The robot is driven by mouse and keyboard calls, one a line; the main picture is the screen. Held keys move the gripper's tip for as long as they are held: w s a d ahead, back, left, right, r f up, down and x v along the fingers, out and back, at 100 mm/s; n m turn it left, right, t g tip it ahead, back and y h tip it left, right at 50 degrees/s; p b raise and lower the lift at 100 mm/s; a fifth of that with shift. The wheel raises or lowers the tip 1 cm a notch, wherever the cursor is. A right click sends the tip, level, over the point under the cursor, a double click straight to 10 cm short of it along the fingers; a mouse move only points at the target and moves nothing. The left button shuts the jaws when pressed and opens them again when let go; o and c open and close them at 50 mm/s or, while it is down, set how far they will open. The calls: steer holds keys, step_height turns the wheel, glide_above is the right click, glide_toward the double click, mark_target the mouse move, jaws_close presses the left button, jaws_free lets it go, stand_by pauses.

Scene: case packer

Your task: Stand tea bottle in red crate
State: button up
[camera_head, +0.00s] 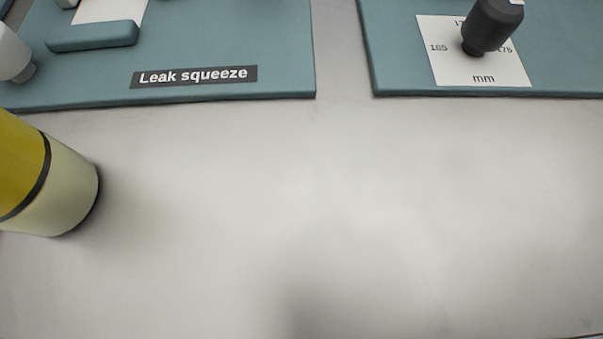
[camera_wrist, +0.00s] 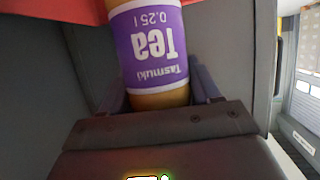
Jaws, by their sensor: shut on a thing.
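The tea bottle (camera_wrist: 155,45) has a purple label reading "Tasmuki Tea 0.25 l" and amber bands at its ends. It fills the top middle of the wrist view, and its upper end is cut off by the frame. My gripper (camera_wrist: 161,92) is shut on it, with a dark finger at each side. A red strip (camera_wrist: 50,10) shows behind the bottle at the top left of the wrist view; I cannot tell whether it is the red crate. My gripper and the tea bottle are not in the head view.
Grey panels (camera_wrist: 235,50) flank the gripper in the wrist view. In the head view, a yellow and cream cylinder (camera_head: 62,185) is cut off at left. A teal "Leak squeeze" mat (camera_head: 285,60) and another teal mat (camera_head: 385,55) with a dark object (camera_head: 490,25) lie behind bare grey surface.

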step_height(320, 180, down, 16)
steer(key=b, duration=0.6)
steer(key=shift+f+b, duration=0.1)
steer(key=shift+b, duration=0.35)
steer(key=o, duration=1.3)
steer(key=shift+s, duration=0.1)
steer(key=shift+c, duration=0.2)
steer(key=p+v, duration=0.3)
steer(key=v, duration=0.9)
